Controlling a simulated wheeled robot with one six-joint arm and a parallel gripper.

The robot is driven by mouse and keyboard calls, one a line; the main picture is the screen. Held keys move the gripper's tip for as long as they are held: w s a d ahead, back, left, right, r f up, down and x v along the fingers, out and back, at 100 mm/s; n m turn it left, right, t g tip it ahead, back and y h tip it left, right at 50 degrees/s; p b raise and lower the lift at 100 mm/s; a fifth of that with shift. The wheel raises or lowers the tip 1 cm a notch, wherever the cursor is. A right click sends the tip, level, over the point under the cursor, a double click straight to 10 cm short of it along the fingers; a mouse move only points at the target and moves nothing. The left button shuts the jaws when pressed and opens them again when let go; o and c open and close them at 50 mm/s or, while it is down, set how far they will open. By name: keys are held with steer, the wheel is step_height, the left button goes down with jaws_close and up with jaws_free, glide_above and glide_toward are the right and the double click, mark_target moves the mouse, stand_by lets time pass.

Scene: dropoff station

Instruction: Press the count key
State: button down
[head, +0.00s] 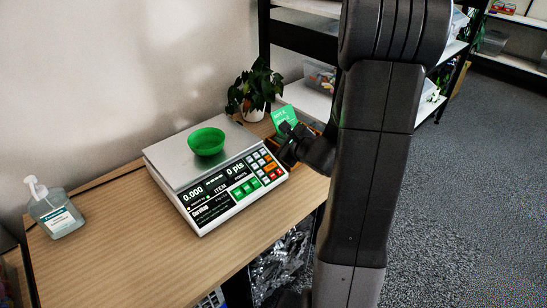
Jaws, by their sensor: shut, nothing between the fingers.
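The scale (215,175) stands on the wooden table (160,262). Its front panel has a dark display (215,181) showing "0.000" and "0 pts". The key labels are too small to read, so I cannot tell which is the count key. A green bowl (207,141) sits on the scale's plate. My gripper (287,143) is shut and empty, by the keypad's right side. I cannot tell whether it touches the scale.
A soap pump bottle (56,212) stands at the table's left. A potted plant (256,90) is behind the scale. A green card (285,118) stands behind my gripper, partly hidden. The table front is clear. Shelves (305,95) with bins are behind my arm.

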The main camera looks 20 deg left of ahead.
mark_target(268, 158)
steer(key=shift+f, duration=0.1)
steer(key=a+f+b, duration=0.1)
steer(key=f+b, duration=0.2)
steer(key=f, duration=0.1)
steer(key=w+a+f+b, duration=0.1)
steer(key=f+b, duration=0.1)
steer(key=f, duration=0.1)
steer(key=shift+a+b, duration=0.3)
steer(key=shift+a, duration=0.05)
steer(key=shift+w+a+f+b, duration=0.15)
steer(key=shift+a+f+b, duration=0.15)
steer(key=shift+f+b, duration=0.25)
stand_by(1.6)
steer(key=shift+w+a+f+b, duration=0.15)
steer(key=shift+f+b, duration=0.15)
steer(key=shift+b, duration=0.45)
steer(key=shift+a+f+b, duration=0.15)
steer(key=shift+f+b, duration=0.15)
steer(key=shift+b, duration=0.15)
steer(key=shift+r, duration=0.15)
stand_by(0.5)
steer(key=shift+d+r+p, duration=0.3)
steer(key=shift+r+p, duration=0.05)
steer(key=shift+r, duration=0.25)
